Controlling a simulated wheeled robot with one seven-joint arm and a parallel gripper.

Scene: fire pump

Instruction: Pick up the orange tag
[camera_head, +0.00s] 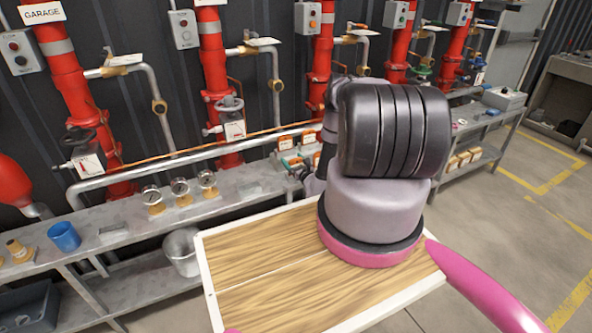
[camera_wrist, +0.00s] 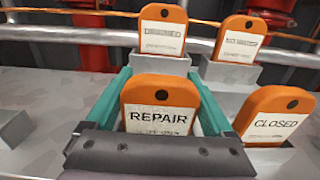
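Several orange tags stand in grey holders in the wrist view. The nearest, a REPAIR tag (camera_wrist: 160,97), stands upright between the two teal fingers of my gripper (camera_wrist: 160,73). My gripper looks open, with a finger on each side of this tag and a narrow gap showing at the right. A CLOSED tag (camera_wrist: 274,113) leans close to the right finger. Two more tags stand behind, one at centre (camera_wrist: 162,28) and one at right (camera_wrist: 240,38). In the head view the orange tags (camera_head: 286,143) are small and partly hidden by my arm.
The tags stand on a grey metal bench (camera_head: 120,238) in front of red pipes (camera_head: 65,75) and a grey rail (camera_head: 190,160). Gauges (camera_head: 180,188) and a blue cup (camera_head: 64,236) stand further left. A thin orange pipe (camera_wrist: 60,11) runs behind the tags.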

